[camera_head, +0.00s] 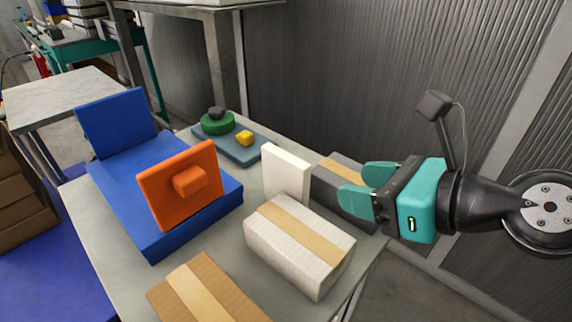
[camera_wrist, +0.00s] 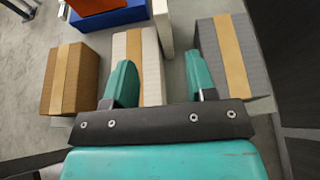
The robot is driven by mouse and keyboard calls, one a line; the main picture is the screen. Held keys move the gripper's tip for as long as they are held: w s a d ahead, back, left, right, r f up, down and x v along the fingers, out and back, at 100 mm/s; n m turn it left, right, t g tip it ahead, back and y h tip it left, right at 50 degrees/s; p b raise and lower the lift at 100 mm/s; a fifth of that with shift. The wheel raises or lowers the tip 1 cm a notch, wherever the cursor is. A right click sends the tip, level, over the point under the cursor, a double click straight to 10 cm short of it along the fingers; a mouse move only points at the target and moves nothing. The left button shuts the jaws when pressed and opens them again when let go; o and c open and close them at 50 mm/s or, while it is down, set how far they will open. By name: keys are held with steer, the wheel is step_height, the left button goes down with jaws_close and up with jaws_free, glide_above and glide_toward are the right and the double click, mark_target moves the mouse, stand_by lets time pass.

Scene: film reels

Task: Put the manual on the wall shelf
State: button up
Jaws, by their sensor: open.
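No thing in view is clearly marked as the manual; a thin white slab (camera_head: 286,172) standing upright on the grey table (camera_head: 105,237) looks most like one. Its edge shows at the top of the wrist view (camera_wrist: 163,25). My gripper (camera_head: 364,187) is open and empty, to the right of the slab, over the grey box's near end. In the wrist view my gripper (camera_wrist: 158,66) has its fingers apart, with the white box beyond them. I cannot tell which thing is the wall shelf; a grey raised surface (camera_head: 190,4) is cut off at the top.
A white taped box (camera_head: 285,258), a dark grey taped box (camera_head: 330,190) and a brown taped box (camera_head: 190,302) crowd the table. A blue box (camera_head: 115,190) bears an upright orange panel (camera_head: 160,200). A blue-grey slab (camera_head: 245,155) holds green and yellow pieces. A ribbed wall (camera_head: 340,70) stands behind.

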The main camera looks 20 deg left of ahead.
steer(key=p+x, duration=0.1)
steer(key=x, duration=0.5)
steer(key=shift+w+a+f, duration=0.15)
steer(key=shift+a+f, duration=0.1)
steer(key=shift+x, duration=3.05)
steer(key=shift+w+r, duration=0.2)
jaws_close()
steer(key=shift+r, duration=0.1)
step_height(320, 180, up, 29)
steer(key=p, duration=1.3)
glide_above(307, 174)
steer(key=a, duration=0.2)
steer(key=shift+w, duration=0.45)
